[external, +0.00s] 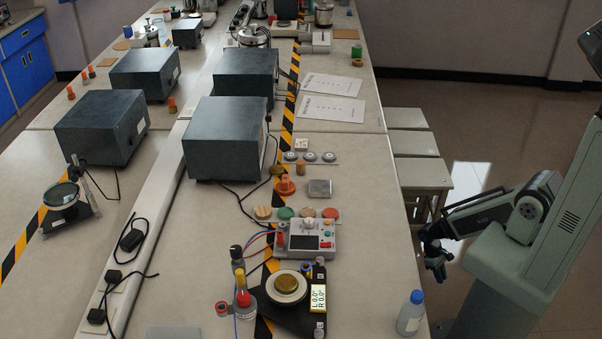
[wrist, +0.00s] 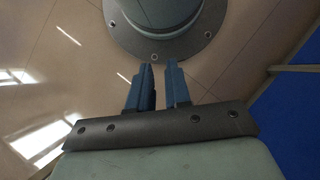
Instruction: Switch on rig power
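A small white instrument box (external: 305,248) with a dark display, knobs and small red and green controls sits on the bench in the external view. Red and blue leads run from its left side to a dark rig (external: 291,312) with a round brass-coloured disc and a yellow label reading L and R values. I cannot tell which control is the power switch, or its state. My gripper (external: 438,268) hangs beyond the bench's right edge, well apart from the box. In the wrist view my gripper (wrist: 160,68) has its blue fingers apart with nothing between them.
A blue-capped bottle (external: 411,313) stands at the bench's right edge, near my gripper. Coloured discs (external: 285,213) and a metal block (external: 320,188) lie behind the box. Large dark cases (external: 225,138) stand further back. Stools (external: 421,173) flank the bench's right side.

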